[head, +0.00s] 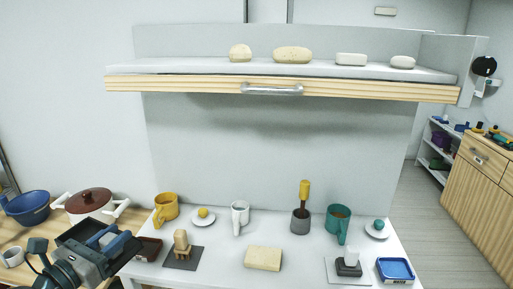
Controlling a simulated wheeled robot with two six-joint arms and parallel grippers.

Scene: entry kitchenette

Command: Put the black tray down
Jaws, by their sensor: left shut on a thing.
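The black tray (76,233) is at the lower left, partly hidden behind my left gripper. My left gripper (112,240) is shut on the black tray and holds it tilted in front of the left end of the white table. I cannot tell whether the tray touches anything under it. My right gripper is not in view.
The white table (215,262) bears a yellow mug (165,207), a white mug (239,213), a green mug (338,220), a beige block (263,258) and a blue tray (395,270). A brown tray (149,248) lies near its left end. A white pot (88,205) stands left. A shelf (180,68) hangs above.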

